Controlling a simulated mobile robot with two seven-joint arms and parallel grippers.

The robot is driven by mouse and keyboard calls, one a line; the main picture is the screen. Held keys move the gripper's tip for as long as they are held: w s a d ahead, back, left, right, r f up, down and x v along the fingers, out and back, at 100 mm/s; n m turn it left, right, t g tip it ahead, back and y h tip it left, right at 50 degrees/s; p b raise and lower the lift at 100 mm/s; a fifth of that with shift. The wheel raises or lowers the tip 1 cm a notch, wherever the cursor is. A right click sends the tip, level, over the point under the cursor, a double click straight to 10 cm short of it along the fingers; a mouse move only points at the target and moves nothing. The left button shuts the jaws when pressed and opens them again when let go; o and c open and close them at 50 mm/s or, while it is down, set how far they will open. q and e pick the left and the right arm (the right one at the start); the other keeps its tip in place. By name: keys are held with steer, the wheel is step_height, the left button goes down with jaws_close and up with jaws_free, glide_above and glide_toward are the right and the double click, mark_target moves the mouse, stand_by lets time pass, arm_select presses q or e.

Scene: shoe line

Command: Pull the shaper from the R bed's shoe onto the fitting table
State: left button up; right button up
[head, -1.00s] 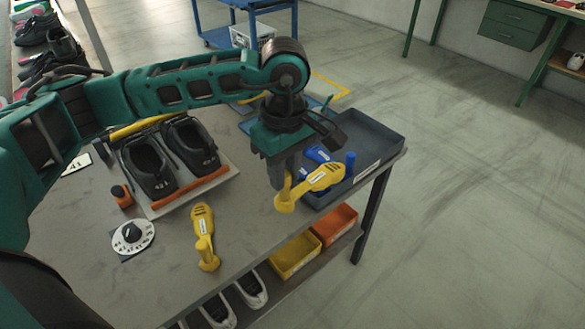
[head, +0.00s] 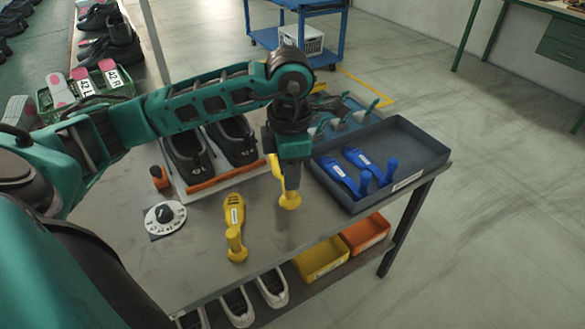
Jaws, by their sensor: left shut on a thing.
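My left gripper (head: 289,186) is shut on a yellow shaper (head: 290,201) over the front right part of the grey fitting table (head: 205,275). The gripper hides part of this shaper, and I cannot tell whether its knob end touches the table. A second yellow shaper (head: 235,215) lies on the table to the left of the gripper. Two black shoes, a left one (head: 187,158) and a right one (head: 232,142), stand side by side on a light bed with an orange front bar (head: 222,179). No shaper shows in their openings. My right gripper is not in view.
A grey tray (head: 425,152) with two blue shapers (head: 345,176) stands at the table's right. Grey-green shapers lie on a blue mat behind it. Yellow (head: 322,262) and orange bins sit below.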

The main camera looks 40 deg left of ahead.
mark_target(290, 201)
arm_select(q)
step_height(290, 201, down, 4)
steer(key=b, duration=0.2)
steer(key=shift+f+b, duration=0.2)
steer(key=shift+b, duration=0.2)
steer(key=shift+f, duration=0.4)
steer(key=shift+f+b, duration=0.45)
steer(key=shift+b, duration=0.05)
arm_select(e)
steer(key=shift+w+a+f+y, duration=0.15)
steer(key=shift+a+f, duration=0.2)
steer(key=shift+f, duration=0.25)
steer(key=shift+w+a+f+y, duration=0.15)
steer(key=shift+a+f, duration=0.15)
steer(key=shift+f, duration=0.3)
arm_select(q)
steer(key=o, duration=0.9)
steer(key=shift+o, duration=0.4)
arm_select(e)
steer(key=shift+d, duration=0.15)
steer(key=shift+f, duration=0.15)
arm_select(q)
steer(key=shift+r, duration=0.15)
